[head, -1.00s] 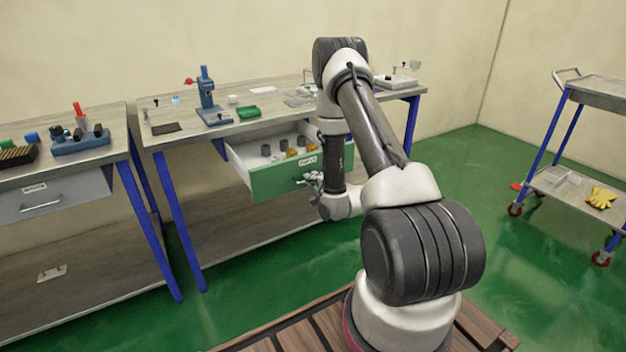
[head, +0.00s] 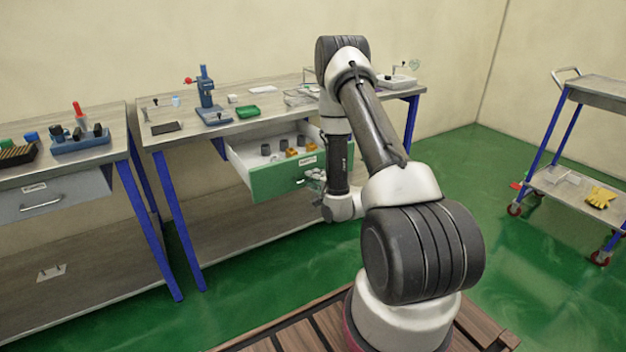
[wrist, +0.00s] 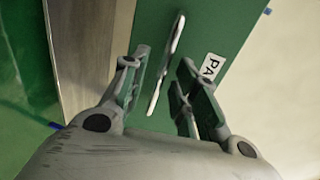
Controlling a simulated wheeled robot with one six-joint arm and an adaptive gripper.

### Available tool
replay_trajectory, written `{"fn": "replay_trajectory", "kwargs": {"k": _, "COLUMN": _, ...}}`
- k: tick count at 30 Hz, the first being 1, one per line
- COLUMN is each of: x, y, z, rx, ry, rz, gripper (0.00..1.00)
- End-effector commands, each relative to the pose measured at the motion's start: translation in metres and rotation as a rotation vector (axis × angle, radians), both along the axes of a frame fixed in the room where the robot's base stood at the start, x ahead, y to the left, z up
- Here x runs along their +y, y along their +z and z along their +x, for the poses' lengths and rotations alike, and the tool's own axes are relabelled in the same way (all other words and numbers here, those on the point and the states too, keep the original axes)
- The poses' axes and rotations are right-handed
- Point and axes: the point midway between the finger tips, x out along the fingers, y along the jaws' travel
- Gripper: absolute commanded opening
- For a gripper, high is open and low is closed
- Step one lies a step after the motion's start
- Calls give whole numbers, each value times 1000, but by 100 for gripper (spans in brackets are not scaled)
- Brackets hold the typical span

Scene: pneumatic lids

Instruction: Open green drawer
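The green drawer (head: 268,181) stands pulled out of the middle workbench, its white inside showing. Its front carries a white label (head: 307,161) and a metal handle, which shows in the wrist view (wrist: 165,65). My gripper (head: 314,180) is at the drawer front by the handle. In the wrist view my gripper (wrist: 164,62) has its two fingers spread, one on each side of the handle, with gaps between. My arm hides the right end of the drawer front in the head view.
Several grey and orange parts (head: 291,152) lie in the drawer. The workbench top (head: 180,140) holds a blue press (head: 207,100) and a green tray (head: 247,112). A grey drawer (head: 50,194) is shut at left. A cart (head: 590,180) stands at right; green floor lies between.

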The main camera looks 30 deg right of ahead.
Motion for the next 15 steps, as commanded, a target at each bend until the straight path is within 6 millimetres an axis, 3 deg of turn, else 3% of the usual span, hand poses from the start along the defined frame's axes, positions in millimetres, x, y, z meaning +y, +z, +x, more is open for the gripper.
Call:
{"fn": "replay_trajectory", "kwargs": {"k": 9, "x": -4, "y": 14, "z": -70, "rx": 3, "ry": -4, "rz": 2, "gripper": 30}}
{"fn": "replay_trajectory", "kwargs": {"k": 15, "x": -4, "y": 20, "z": -96, "rx": 2, "ry": -2, "rz": 1, "gripper": 30}}
